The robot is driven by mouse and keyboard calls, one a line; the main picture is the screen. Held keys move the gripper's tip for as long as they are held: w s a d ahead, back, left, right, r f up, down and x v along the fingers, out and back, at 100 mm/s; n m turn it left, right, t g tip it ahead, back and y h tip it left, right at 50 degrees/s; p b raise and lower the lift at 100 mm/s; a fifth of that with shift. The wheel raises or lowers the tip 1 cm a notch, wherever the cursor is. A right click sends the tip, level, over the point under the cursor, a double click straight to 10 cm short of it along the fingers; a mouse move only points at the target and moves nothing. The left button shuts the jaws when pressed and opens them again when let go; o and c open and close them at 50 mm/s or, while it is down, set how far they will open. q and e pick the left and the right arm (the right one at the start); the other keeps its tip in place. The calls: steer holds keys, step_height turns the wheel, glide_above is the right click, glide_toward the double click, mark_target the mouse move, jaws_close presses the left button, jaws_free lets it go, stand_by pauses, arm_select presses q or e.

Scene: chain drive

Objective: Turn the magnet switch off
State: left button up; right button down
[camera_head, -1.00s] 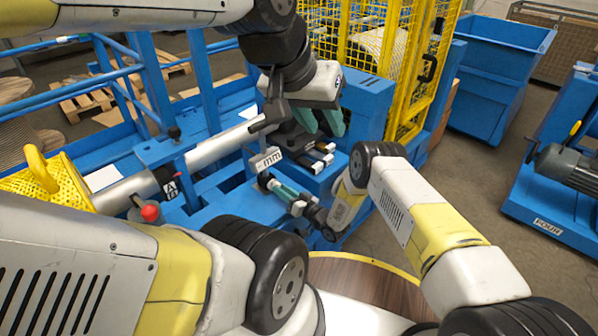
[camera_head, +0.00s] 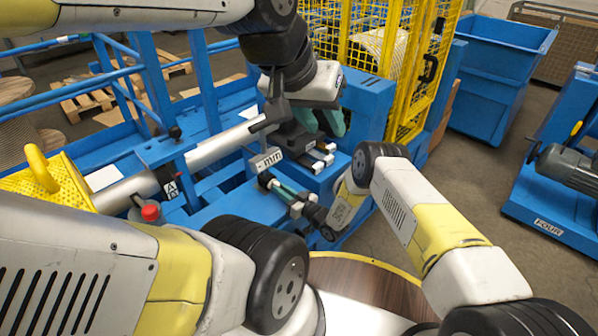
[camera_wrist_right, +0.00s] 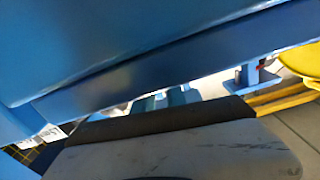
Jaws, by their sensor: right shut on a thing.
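My right gripper (camera_head: 276,187), with teal fingers, is low in the middle of the head view, beside a blue machine part. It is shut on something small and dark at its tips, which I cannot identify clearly. A small plate marked "mm" (camera_head: 268,161) sits just above it. My left gripper (camera_head: 320,122) is higher and to the right, with its two teal fingers apart and pointing down. I cannot make out the magnet switch for certain. The right wrist view shows a blue surface very close, and a grey and black part below it.
A silver shaft (camera_head: 222,147) runs across the blue frame between the "A/B" label (camera_head: 171,187) and the left gripper. A red knob (camera_head: 150,213) stands at the left. Small black and white blocks (camera_head: 322,152) sit below the left gripper. A yellow mesh guard (camera_head: 415,70) stands behind.

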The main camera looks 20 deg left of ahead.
steer(key=shift+n, duration=0.9)
steer(key=c, duration=1.6)
jaws_free()
steer(key=shift+c, duration=0.2)
steer(key=v, duration=0.8)
